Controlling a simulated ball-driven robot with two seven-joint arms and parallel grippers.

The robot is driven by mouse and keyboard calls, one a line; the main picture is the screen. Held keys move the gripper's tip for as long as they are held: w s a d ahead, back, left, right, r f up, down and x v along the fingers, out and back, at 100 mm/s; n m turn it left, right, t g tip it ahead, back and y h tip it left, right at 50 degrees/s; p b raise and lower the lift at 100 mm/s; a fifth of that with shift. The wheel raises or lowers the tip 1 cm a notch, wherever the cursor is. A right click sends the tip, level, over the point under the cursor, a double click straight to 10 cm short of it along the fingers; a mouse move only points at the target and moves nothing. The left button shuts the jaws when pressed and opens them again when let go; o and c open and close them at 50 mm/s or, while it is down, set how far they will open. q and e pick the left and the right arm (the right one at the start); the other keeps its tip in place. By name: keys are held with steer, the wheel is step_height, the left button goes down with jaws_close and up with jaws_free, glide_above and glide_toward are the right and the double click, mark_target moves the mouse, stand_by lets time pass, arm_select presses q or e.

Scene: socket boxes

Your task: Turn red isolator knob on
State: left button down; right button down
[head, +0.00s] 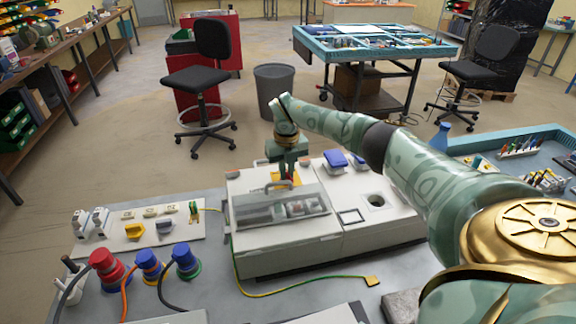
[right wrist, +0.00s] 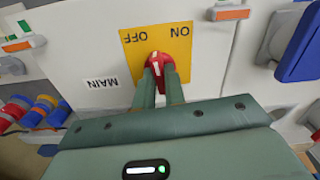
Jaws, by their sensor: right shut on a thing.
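The red isolator knob (right wrist: 157,61) sits on a yellow plate (right wrist: 129,42) on the pale box face. In the head view my right gripper (head: 286,172) is over the back of the box (head: 285,250) and hides the knob. My left gripper is not in view.
A MAIN label (right wrist: 101,83) is beside the plate. The box has a clear window cover (head: 265,208) and a blue-lidded socket (head: 335,159). At left are red and blue plugs (head: 107,267) with cables and a switch panel (head: 140,223). A green-yellow wire (head: 300,292) lies in front.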

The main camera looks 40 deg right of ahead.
mark_target(287, 172)
steer(key=m+p, duration=0.1)
steer(key=m, duration=0.1)
steer(key=m+p, duration=0.1)
steer(key=m, duration=0.2)
steer(key=shift+r+m+p, duration=0.2)
steer(key=shift+m+p, duration=0.1)
steer(key=shift+p, duration=0.1)
steer(key=shift+f+m+p, duration=0.1)
steer(key=shift+m+p, duration=0.75)
steer(key=shift+m, duration=1.45)
steer(key=c, duration=1.5)
jaws_free()
steer(key=shift+f, duration=0.1)
steer(key=shift+o, duration=0.2)
step_height(287, 172, up, 16)
steer(key=p, duration=0.3)
steer(key=shift+r+p, duration=0.2)
steer(key=shift+p, duration=0.2)
